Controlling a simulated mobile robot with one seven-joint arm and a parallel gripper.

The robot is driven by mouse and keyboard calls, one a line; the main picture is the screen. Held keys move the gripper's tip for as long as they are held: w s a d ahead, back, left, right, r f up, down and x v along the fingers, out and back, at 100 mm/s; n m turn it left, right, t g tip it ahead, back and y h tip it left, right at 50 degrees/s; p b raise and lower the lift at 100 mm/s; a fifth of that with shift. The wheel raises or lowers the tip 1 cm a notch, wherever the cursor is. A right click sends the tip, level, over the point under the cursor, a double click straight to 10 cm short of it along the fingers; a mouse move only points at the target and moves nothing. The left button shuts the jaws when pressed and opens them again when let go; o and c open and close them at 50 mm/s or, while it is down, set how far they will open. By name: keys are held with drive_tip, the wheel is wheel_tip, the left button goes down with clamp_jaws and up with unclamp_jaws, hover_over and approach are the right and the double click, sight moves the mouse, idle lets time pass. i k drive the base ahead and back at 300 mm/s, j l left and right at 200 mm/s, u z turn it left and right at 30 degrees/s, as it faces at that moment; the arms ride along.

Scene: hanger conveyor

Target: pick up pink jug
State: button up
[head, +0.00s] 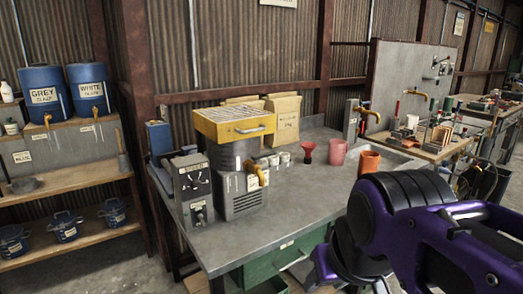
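The pink jug (337,152) stands upright on the grey workbench, right of the middle of the head view. A red funnel (307,151) stands just to its left, apart from it. An orange cup-like container (368,163) stands close to its right and slightly nearer. My purple and black arm fills the lower right, in front of the bench's right end. I cannot make out the fingers of my gripper. Nothing covers the jug.
The grey workbench (275,230) has clear room in front of the jug. A machine with a yellow drawer (234,124) and several small white pots (273,160) stand to the left. Shelves with blue drums (45,93) stand far left.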

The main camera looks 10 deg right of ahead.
sight(338, 149)
drive_tip(key=i+l+u, duration=0.15)
drive_tip(key=l, duration=0.65)
drive_tip(key=l+u, duration=0.2)
drive_tip(key=l, duration=0.6)
drive_tip(key=i+l+u, duration=0.1)
drive_tip(key=l, duration=0.45)
drive_tip(key=i+l+u, duration=0.15)
drive_tip(key=l, duration=0.4)
drive_tip(key=i+l+u, duration=0.1)
drive_tip(key=l, duration=0.45)
